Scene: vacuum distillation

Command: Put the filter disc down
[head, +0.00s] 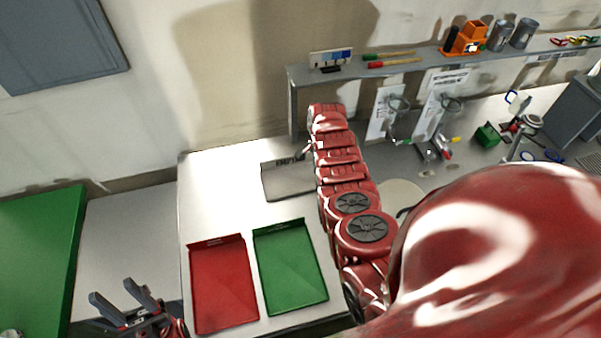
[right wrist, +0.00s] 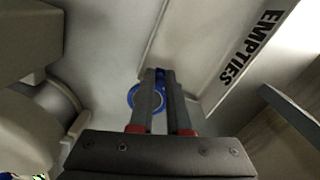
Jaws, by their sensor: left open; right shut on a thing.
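The filter disc (right wrist: 132,98) shows in the right wrist view as a blue-rimmed round piece, partly hidden behind the fingers. My right gripper (right wrist: 160,76) is shut on it, with a bit of blue between the fingertips. The fingers are over the grey tray marked EMPTIES (right wrist: 208,40); I cannot tell whether the disc touches its floor. My left gripper (head: 115,292) is open and empty at lower left.
A red tray (head: 222,285) and a green tray (head: 290,268) lie at the front of the white table (head: 215,180). A grey shelf (head: 400,67) with pens and metal cups stands behind. A green surface (head: 40,240) is at far left.

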